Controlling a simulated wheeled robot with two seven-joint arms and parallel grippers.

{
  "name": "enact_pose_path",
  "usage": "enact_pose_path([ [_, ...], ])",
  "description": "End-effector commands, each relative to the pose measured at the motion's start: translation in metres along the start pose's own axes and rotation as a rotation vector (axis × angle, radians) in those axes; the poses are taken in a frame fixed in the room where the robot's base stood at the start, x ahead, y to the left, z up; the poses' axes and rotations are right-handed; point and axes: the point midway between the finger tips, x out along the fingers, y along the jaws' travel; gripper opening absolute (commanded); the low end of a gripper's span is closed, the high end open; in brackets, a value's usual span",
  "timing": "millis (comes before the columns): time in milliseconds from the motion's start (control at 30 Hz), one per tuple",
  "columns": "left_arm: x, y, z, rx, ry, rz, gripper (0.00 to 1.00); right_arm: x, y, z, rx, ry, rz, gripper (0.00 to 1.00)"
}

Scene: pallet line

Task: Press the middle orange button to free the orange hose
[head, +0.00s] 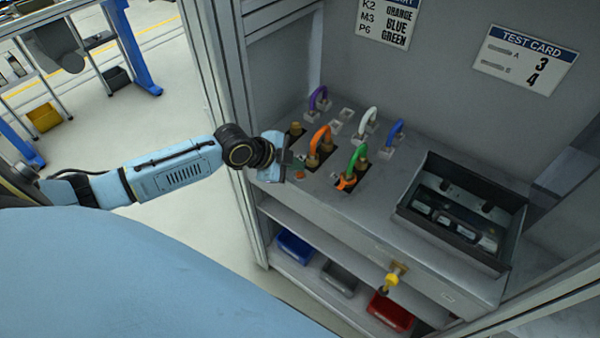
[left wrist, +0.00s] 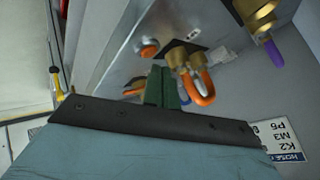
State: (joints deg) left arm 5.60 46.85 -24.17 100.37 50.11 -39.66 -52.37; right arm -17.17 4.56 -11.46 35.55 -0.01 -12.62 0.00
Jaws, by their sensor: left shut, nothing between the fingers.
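The orange hose (head: 320,138) is a short loop standing on brass couplings on the grey bench, between a bare brass fitting and the green hose (head: 357,158). It also shows in the left wrist view (left wrist: 202,88). An orange button (head: 299,174) lies on the bench in front of the orange hose. In the left wrist view, one orange button (left wrist: 148,47) is clear and another (left wrist: 131,91) is partly hidden by my fingers. I cannot tell which is the middle one. My left gripper (head: 287,158) is shut and empty, close beside the buttons; contact cannot be told. My right gripper is out of view.
Purple (head: 318,97), white (head: 368,120) and blue (head: 396,131) hoses stand behind. An open dark box (head: 408,205) sits at the right of the bench. A yellow key-like handle (head: 391,282) juts from the front. Bins lie on the shelf below. A cabinet post (head: 222,110) stands at the left.

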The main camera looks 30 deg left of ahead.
Motion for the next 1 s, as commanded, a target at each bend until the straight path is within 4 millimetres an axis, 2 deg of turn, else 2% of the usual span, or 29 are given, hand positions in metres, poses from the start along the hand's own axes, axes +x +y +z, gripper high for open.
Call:
enact_pose_path([
  [1000, 0.0062, 0.0043, 0.0046, 0.000, 0.000, 0.000, 0.00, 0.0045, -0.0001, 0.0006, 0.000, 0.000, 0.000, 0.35],
])
